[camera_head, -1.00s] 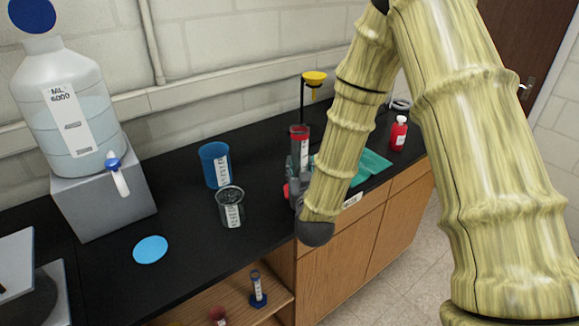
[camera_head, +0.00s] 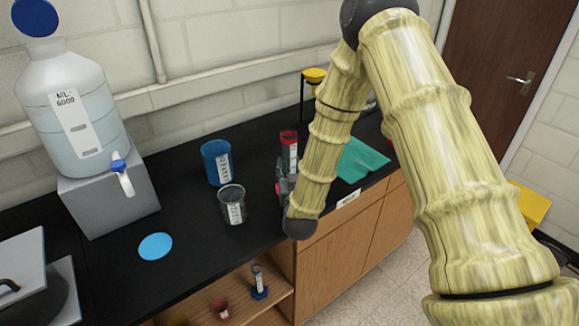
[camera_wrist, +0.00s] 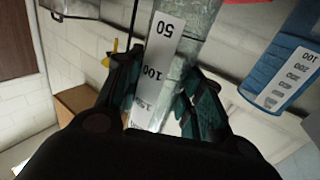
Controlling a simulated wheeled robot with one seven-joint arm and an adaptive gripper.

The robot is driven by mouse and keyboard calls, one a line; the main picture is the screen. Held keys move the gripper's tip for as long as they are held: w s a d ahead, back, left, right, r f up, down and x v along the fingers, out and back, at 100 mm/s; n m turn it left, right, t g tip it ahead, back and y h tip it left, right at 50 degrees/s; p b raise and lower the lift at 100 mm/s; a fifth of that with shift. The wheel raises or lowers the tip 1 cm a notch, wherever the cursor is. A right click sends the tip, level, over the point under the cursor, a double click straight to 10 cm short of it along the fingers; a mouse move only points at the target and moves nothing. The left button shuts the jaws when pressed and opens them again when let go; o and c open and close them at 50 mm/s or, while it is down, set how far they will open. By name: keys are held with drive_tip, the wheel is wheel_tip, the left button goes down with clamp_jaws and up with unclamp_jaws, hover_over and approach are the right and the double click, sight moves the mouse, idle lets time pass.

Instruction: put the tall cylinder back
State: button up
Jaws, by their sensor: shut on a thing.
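The tall cylinder (camera_head: 289,151) is clear with a red band near its top and a white scale label. It stands upright, or nearly so, over the black counter in the head view. My gripper (camera_wrist: 163,82) is shut on it, with a dark finger on each side of the clear wall in the wrist view. The label there reads 50 and 100. My arm and gripper hide the cylinder's lower part, so I cannot tell whether its base touches the counter.
On the black counter (camera_head: 110,275), a blue beaker (camera_head: 215,163) and a clear beaker (camera_head: 232,205) stand left of the cylinder. A blue disc (camera_head: 155,246) lies further left, near a large jug (camera_head: 75,110).

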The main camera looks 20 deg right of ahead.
drive_tip(key=shift+f, duration=0.15)
drive_tip(key=o, duration=1.1)
drive_tip(key=shift+s+a, duration=0.1)
drive_tip(key=shift+s, duration=0.15)
drive_tip(key=s+b, duration=0.1)
drive_tip(key=s, duration=0.2)
drive_tip(key=s+a+b, duration=0.1)
drive_tip(key=s, duration=0.3)
drive_tip(key=s+a+b, duration=0.1)
drive_tip(key=s+b, duration=0.1)
drive_tip(key=s, duration=0.2)
drive_tip(key=shift+s+r, duration=0.15)
drive_tip(key=shift+r, duration=0.05)
